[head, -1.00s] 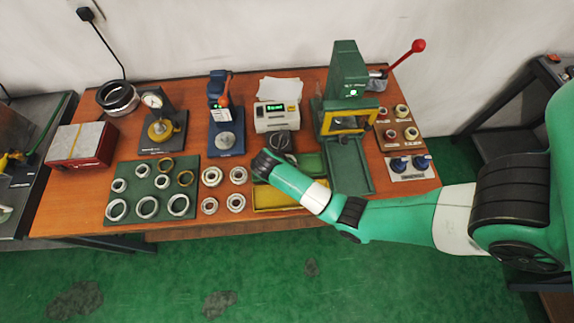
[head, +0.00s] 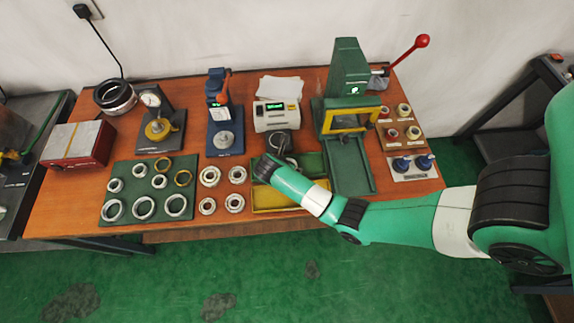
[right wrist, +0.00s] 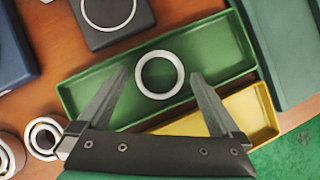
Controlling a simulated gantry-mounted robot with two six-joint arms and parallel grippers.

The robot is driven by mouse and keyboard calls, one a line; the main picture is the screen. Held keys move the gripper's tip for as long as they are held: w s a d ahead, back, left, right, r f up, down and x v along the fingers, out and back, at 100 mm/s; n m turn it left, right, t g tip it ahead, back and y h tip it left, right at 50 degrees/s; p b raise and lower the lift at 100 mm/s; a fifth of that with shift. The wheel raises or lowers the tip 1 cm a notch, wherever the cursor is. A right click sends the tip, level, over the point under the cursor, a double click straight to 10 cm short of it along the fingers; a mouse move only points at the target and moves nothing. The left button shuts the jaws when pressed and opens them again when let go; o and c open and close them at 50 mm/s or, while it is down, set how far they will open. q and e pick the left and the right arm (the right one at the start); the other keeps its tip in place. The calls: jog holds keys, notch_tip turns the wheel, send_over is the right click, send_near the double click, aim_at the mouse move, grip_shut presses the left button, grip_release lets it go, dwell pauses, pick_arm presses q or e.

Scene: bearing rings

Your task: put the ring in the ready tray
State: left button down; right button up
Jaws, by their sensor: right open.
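A pale metal ring (right wrist: 160,75) appears to lie flat in the long green tray (right wrist: 75,96), near its middle, in the right wrist view. My right gripper (right wrist: 158,78) is open, with one finger on each side of the ring and a gap to each. In the head view the right gripper's fingers are mostly hidden behind its own wrist, over the green tray (head: 314,163). A yellow tray (head: 290,207) lies in front of the green one; it also shows in the right wrist view (right wrist: 262,110). I cannot read a label on either tray. My left gripper is not in view.
A green press (head: 347,90) with a red-knobbed lever stands right of the trays. A meter with a display (head: 276,117) stands behind them. Several bearings (head: 236,174) sit to the left, beside a dark green mat (head: 124,180) of rings.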

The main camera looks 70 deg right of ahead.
jog(key=shift+r, duration=0.3)
jog(key=p+v, duration=0.4)
jog(key=v, duration=0.7)
jog(key=shift+a+r, duration=0.25)
jog(key=shift+r, duration=0.1)
